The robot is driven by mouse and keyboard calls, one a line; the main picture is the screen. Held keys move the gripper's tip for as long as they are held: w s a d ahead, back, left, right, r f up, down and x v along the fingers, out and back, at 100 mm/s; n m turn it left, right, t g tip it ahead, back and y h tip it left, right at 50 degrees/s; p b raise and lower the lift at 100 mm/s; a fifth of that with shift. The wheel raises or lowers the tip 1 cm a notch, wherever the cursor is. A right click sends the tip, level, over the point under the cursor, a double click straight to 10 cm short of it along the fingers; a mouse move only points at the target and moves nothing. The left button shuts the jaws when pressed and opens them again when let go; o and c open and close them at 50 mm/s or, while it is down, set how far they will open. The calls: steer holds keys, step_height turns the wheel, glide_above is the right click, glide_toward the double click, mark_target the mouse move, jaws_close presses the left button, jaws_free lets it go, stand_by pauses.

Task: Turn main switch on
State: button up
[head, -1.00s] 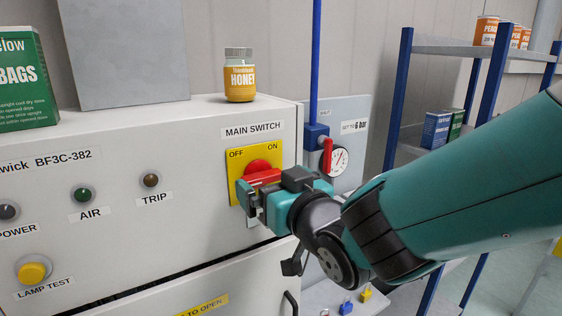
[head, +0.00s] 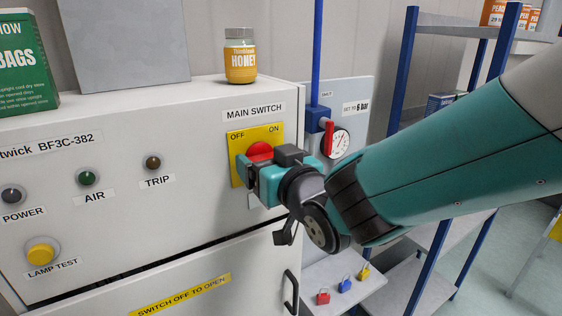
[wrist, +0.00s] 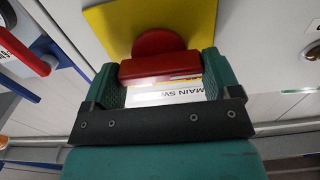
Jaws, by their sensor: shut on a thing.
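The main switch is a red rotary knob (head: 260,149) on a yellow plate (head: 236,178), with OFF printed at upper left and ON at upper right. In the head view my gripper (head: 268,168) is in front of the plate and hides most of the handle, so its exact angle is hard to tell. In the wrist view the red handle (wrist: 160,68) lies crosswise between the two teal fingers of my gripper (wrist: 161,76), which are shut on it. The round red base and yellow plate (wrist: 105,22) show beyond it.
The grey cabinet (head: 200,120) carries lamps and a yellow LAMP TEST button (head: 41,252). A honey jar (head: 240,56) stands on top. A gauge with a red lever (head: 329,139) is to the right, near a blue-framed shelf (head: 402,70). Small padlocks (head: 345,286) lie below.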

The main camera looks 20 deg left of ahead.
steer(key=shift+f+b, duration=0.15)
steer(key=shift+b, duration=0.2)
steer(key=m+b, duration=0.1)
steer(key=b, duration=0.1)
steer(key=m+b, duration=0.1)
steer(key=b, duration=0.1)
steer(key=shift+f, duration=0.25)
steer(key=m+b, duration=0.2)
steer(key=b, duration=0.1)
steer(key=m+b, duration=0.4)
steer(key=b, duration=0.2)
steer(key=shift+w+b, duration=0.1)
steer(key=shift+b, duration=0.3)
steer(key=m+b, duration=0.5)
steer(key=b, duration=0.1)
steer(key=shift+d+m, duration=0.1)
steer(key=shift+m, duration=0.3)
steer(key=shift+r+m+b, duration=0.15)
steer(key=shift+m+b, duration=1.55)
steer(key=shift+m, duration=0.3)
steer(key=shift+r, duration=0.1)
